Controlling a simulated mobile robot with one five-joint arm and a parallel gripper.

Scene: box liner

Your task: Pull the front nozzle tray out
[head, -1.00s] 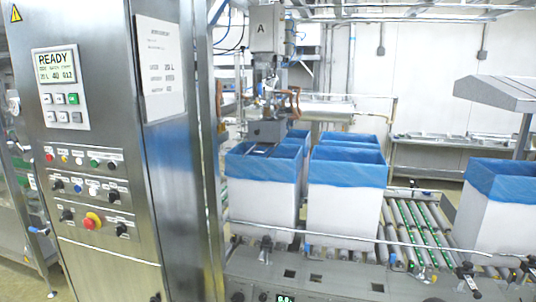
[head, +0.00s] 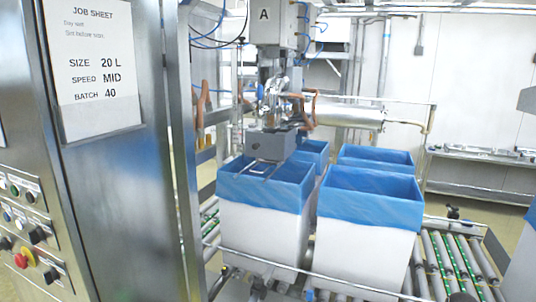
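The filling head (head: 274,100), with a unit marked "A" on top, stands above the left front box. A grey block (head: 270,143) is at its lower end. A thin metal frame or tray (head: 258,170) shows just below the block, over the opening of the left front box (head: 262,230). It looks like the front nozzle tray, but it is small and I cannot tell how far it sits in or out. My gripper is not in view.
A steel cabinet (head: 125,190) with a job sheet (head: 92,65) and buttons fills the left. Several blue-lined white boxes stand on the roller conveyor (head: 455,265), including a right front box (head: 365,240). A rail (head: 305,272) runs before them. A steel bench (head: 480,165) stands behind right.

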